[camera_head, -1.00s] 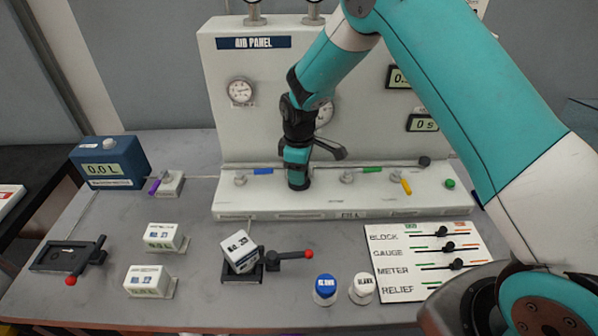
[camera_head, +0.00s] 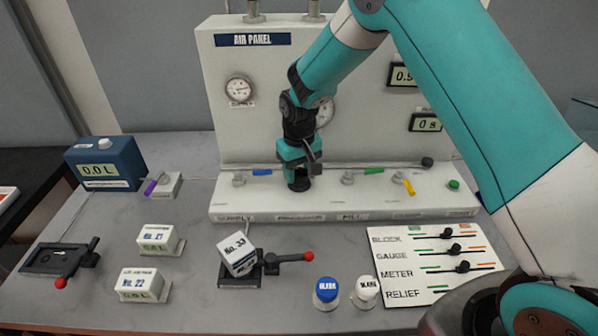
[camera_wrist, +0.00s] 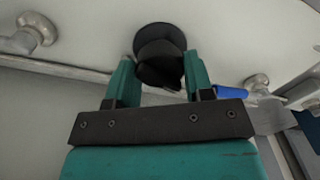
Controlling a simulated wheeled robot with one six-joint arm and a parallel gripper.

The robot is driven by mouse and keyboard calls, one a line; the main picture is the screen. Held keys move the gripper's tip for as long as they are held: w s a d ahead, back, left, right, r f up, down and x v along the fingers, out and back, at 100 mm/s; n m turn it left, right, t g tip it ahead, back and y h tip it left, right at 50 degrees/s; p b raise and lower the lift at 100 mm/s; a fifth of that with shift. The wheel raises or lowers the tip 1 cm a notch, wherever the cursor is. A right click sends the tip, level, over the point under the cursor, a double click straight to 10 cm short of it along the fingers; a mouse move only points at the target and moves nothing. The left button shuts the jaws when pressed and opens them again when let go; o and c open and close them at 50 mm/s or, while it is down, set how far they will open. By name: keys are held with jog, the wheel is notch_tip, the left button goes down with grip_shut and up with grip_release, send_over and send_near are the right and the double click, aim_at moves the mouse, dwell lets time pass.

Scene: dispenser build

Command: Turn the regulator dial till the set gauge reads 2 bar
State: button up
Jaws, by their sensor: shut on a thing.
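The black regulator dial (camera_wrist: 158,40) is between the two teal fingers of my gripper (camera_wrist: 160,68) in the wrist view. The gripper is shut on it. In the head view my gripper (camera_head: 299,170) points down at the panel's ledge, and only the dial's dark lower part (camera_head: 298,185) shows under it. A round gauge (camera_head: 327,112) on the panel behind my arm is partly covered, and its reading cannot be made out. Another round gauge (camera_head: 239,89) at the left is in full view, with its needle too small to read.
The air panel (camera_head: 225,130) carries a partly hidden display (camera_head: 402,76) starting "0.9" and another (camera_head: 425,122) showing "0 s". Blue (camera_head: 262,172), green (camera_head: 374,171) and yellow (camera_head: 408,186) valve handles flank my gripper on the ledge. A slider board (camera_head: 400,290) lies at front right.

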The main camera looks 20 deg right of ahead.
aim_at(299, 169)
jog(key=shift+m, duration=0.6)
jog(key=o, duration=0.9)
notch_tip(299, 169, up, 17)
jog(key=b, duration=0.3)
jog(key=shift+r, duration=0.2)
jog(key=s+a+n+y, duration=0.1)
jog(key=s+n, duration=0.1)
jog(key=s, duration=0.8)
jog(key=s+a+n+y, duration=0.1)
jog(key=s+a+n, duration=0.1)
jog(key=s, duration=0.9)
jog(key=s+a+r+n+y, duration=0.1)
jog(key=s+n+y, duration=0.1)
jog(key=s, duration=0.8)
jog(key=shift+s+a+r, duration=0.1)
jog(key=shift+s+a, duration=0.15)
jog(key=shift+a, duration=0.1)
